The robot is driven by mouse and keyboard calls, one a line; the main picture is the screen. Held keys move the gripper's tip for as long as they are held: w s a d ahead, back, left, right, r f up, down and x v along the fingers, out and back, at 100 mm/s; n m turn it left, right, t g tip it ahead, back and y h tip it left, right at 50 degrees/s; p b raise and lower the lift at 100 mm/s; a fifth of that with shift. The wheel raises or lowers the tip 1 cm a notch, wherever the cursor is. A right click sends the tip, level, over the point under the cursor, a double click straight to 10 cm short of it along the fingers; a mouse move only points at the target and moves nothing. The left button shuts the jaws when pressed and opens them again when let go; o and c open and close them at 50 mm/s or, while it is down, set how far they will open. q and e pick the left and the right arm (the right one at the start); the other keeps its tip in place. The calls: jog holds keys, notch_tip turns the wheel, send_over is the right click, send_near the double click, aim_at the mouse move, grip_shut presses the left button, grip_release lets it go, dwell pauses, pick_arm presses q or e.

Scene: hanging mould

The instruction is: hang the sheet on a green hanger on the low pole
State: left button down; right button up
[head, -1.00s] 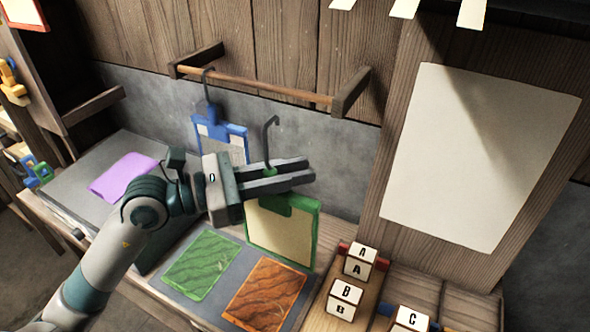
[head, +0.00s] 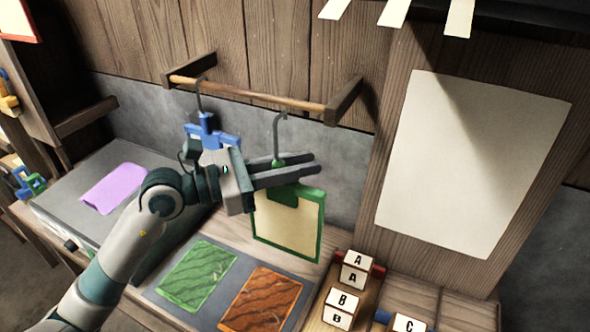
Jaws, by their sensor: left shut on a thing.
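My left gripper (head: 293,171) is shut on the green hanger (head: 279,160), at the stem below its hook. A cream sheet in a green frame (head: 287,228) hangs below the fingers from this hanger. The hanger's dark hook (head: 279,121) points up, its top close to the low wooden pole (head: 250,97). I cannot tell whether the hook touches the pole or is in front of it. A blue hanger (head: 208,131) hangs on the pole's left part, partly hidden by my gripper. My right gripper is not in view.
Wooden brackets, left (head: 190,69) and right (head: 343,101), hold the pole's ends. Below lie a green patterned sheet (head: 198,275) and an orange one (head: 262,298) on a grey mat. Lettered blocks (head: 342,307) stand at right. A purple sheet (head: 114,188) lies at left.

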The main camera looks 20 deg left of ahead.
pick_arm(q)
jog(key=w+d+f+b, duration=0.1)
jog(key=w+d+b, duration=0.1)
jog(key=w, duration=0.8)
jog(key=shift+w+f+b, duration=0.25)
jog(key=shift+w+b, duration=0.15)
jog(key=shift+b, duration=0.15)
dwell(0.5)
jog(key=shift+d, duration=0.1)
jog(key=c, duration=1.5)
grip_release()
jog(key=shift+c, duration=0.2)
jog(key=shift+f, duration=0.1)
